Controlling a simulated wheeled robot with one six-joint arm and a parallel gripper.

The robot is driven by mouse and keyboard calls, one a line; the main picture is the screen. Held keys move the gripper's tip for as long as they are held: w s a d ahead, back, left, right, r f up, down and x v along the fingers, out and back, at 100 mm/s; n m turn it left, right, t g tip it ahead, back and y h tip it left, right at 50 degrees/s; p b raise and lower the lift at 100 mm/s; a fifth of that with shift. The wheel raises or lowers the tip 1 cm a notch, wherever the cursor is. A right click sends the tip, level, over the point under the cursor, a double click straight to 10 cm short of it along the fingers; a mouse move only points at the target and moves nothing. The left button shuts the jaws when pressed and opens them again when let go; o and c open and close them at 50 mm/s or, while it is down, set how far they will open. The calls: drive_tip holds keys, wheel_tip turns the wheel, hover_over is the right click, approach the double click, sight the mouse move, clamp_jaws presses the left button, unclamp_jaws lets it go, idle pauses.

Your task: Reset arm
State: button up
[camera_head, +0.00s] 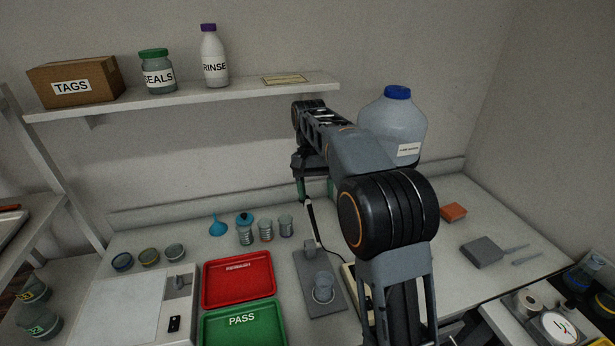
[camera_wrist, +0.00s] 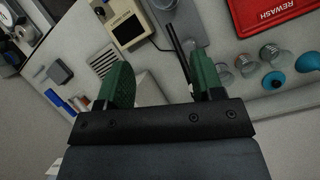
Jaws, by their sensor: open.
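My gripper (camera_wrist: 163,72) is open in the wrist view, its two green fingers spread apart with nothing held between them. In the head view my gripper (camera_head: 315,190) hangs below the far end of my arm, partly hidden by the arm itself. It is above the back of the bench, right of the small jars. My arm reaches forward over the bench from the lower right.
The red REWASH tray (camera_head: 238,279) and green PASS tray (camera_head: 244,325) lie on the bench. Small jars (camera_head: 265,231) stand behind them. A large blue-capped bottle (camera_head: 393,125) stands behind my arm. A wall shelf (camera_head: 185,98) holds a TAGS box (camera_head: 74,82) and bottles.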

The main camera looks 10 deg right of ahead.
drive_tip(key=f, duration=0.1)
drive_tip(key=w+f+n, duration=0.1)
drive_tip(key=f, duration=0.1)
drive_tip(key=shift+w+t, duration=0.1)
drive_tip(key=shift+t, duration=0.3)
drive_tip(key=shift+s+d+f+n+t, duration=0.1)
drive_tip(key=shift+s+f+n+t, duration=0.6)
drive_tip(key=shift+s+f, duration=0.45)
drive_tip(key=s+d+n+t, duration=0.1)
drive_tip(key=s+t, duration=0.5)
drive_tip(key=s, duration=1.1)
drive_tip(key=shift+s+d+r+n+t, duration=0.3)
drive_tip(key=shift+s+d+r+t, duration=0.05)
drive_tip(key=shift+s+d+t, duration=0.1)
